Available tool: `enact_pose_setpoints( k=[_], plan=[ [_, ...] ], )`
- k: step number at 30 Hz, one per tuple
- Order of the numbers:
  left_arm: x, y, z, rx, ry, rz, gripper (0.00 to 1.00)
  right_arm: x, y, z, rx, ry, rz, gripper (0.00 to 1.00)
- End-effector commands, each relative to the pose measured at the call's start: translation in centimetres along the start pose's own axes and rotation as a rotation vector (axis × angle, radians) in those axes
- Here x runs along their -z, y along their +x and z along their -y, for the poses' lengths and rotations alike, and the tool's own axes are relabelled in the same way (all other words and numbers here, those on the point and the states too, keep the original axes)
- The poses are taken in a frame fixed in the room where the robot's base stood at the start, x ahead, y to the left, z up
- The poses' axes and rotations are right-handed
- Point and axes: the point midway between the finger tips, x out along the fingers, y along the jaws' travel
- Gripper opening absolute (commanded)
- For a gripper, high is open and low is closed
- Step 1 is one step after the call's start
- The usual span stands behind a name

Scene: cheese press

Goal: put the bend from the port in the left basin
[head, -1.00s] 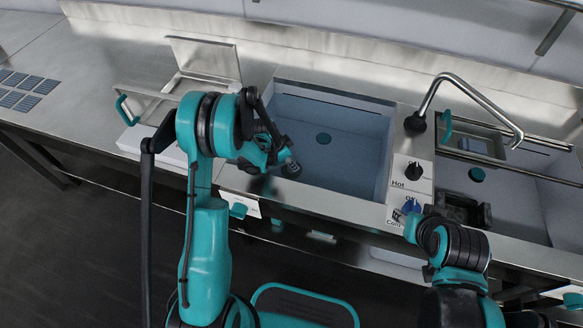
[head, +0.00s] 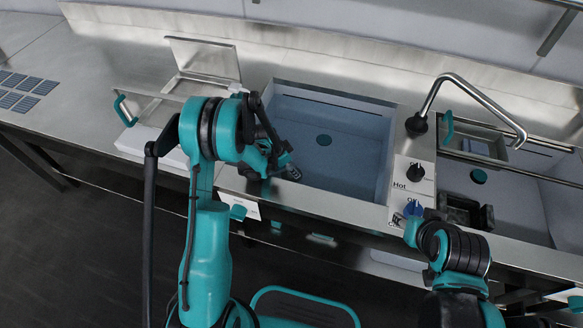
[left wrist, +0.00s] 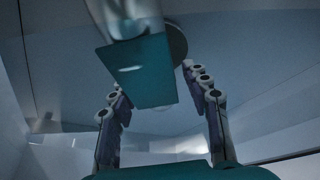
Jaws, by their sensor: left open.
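The left basin (head: 345,150) is blue-grey with a dark round drain. My left gripper (head: 290,172) is at its front left corner, mostly hidden behind my arm in the head view. In the left wrist view my two fingers (left wrist: 162,105) are spread apart. A shiny metal piece with a flat teal tab (left wrist: 140,72), apparently the bend, shows between and beyond them. I cannot tell whether it touches a finger or the basin. The bend and port are not clear in the head view. My right gripper (head: 466,212) is a dark shape over the right basin; its jaws are unclear.
A tap (head: 470,85) arches over the divider, with hot and cold knobs (head: 414,172) in front. The right basin (head: 535,195) lies beyond it. A metal box with a raised lid (head: 205,58) and a teal handle stands left of the left basin.

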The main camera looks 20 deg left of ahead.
Motion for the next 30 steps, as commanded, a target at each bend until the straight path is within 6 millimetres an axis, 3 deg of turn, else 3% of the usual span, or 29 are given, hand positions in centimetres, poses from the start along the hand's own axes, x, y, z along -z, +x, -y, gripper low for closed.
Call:
enact_pose_setpoints(
  k=[12,23,26,30],
  plan=[
    [0.1,-8.7,0.0,0.0,-0.002,0.0,0.48,2.1,-2.9,0.0,0.0,0.0,0.0,0.41],
    [0.4,-13.2,-0.4,0.013,-0.022,0.002,0.48,2.6,-3.7,0.0,0.0,0.0,0.0,0.41],
    [1.2,-15.9,-1.4,0.044,-0.074,0.006,0.48,2.6,-3.7,0.0,0.0,0.0,0.0,0.41],
    [2.0,-21.4,-4.0,0.113,-0.192,0.003,0.48,2.6,-3.6,0.0,0.0,0.0,0.0,0.41]
  ],
)
